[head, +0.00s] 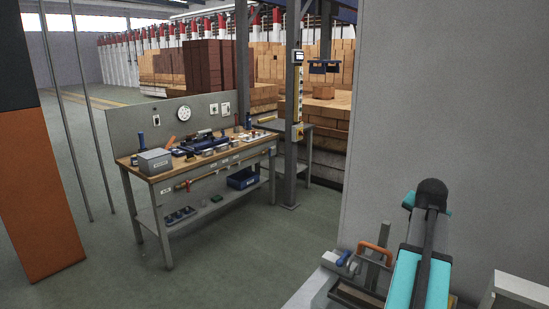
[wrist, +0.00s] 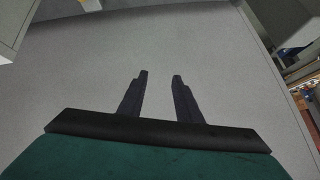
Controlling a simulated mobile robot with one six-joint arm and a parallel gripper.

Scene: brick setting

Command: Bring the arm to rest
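My arm shows at the lower right of the head view as teal and dark links, raised in front of a plain grey wall. My gripper (wrist: 160,78) shows in the wrist view with two dark fingers apart. Nothing is between the fingers, and a plain grey surface lies beyond them. The fingertips do not show clearly in the head view.
A workbench (head: 205,166) with tools and a grey box (head: 154,161) stands left of centre. A grey post (head: 291,130) stands beside it. A grey wall (head: 450,90) is close on the right. An orange and black panel (head: 40,190) stands at left. Open floor (head: 240,260) lies between.

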